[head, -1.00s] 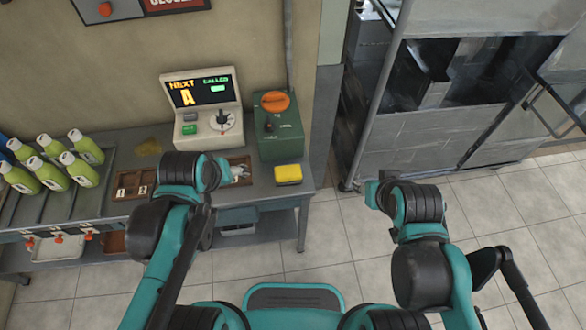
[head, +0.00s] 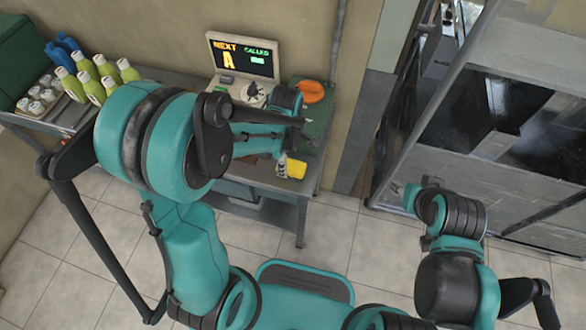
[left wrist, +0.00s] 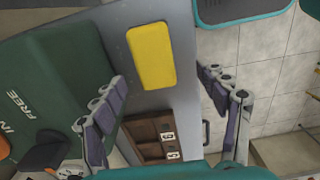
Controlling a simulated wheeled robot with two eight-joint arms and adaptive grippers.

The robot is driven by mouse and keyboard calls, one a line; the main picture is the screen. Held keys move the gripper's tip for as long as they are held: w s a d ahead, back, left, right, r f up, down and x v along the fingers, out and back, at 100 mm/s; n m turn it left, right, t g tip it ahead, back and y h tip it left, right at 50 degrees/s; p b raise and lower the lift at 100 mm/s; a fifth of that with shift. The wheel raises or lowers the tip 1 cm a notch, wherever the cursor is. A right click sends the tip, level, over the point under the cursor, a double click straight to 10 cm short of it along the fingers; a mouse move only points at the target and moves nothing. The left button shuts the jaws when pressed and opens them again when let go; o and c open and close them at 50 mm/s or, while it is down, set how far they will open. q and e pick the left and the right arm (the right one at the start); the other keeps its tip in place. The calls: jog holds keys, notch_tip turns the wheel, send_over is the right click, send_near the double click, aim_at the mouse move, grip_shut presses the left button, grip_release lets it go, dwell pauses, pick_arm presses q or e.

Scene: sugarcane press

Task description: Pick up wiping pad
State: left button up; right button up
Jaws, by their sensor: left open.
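The wiping pad is a yellow block (head: 296,169) near the right front end of the grey workbench. It lies flat on the bench in the left wrist view (left wrist: 151,55). My left gripper (head: 283,163) is over the bench beside the pad in the head view and covers part of it. In the left wrist view my left gripper (left wrist: 161,80) is open, with a finger on either side and the pad ahead between and beyond the tips, not held. My right gripper (head: 400,190) is away to the right over the floor; its jaws are too small to read.
A green box with an orange knob (head: 311,92) stands behind the pad. A display console (head: 241,58) stands to its left. A wooden compartment tray (left wrist: 148,140) is close to the pad. Green bottles (head: 84,68) stand at the far left. The metal cabinet (head: 450,155) is to the right.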

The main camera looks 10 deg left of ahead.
aim_at(291, 165)
pick_arm(q)
jog(key=f, duration=0.1)
jog(key=f+b, duration=0.1)
jog(key=f, duration=0.1)
jog(key=d+f+b, duration=0.1)
jog(key=f, duration=0.1)
jog(key=shift+w+f, duration=0.15)
jog(key=shift+w, duration=0.25)
jog(key=shift+s, duration=0.1)
jog(key=c, duration=1.3)
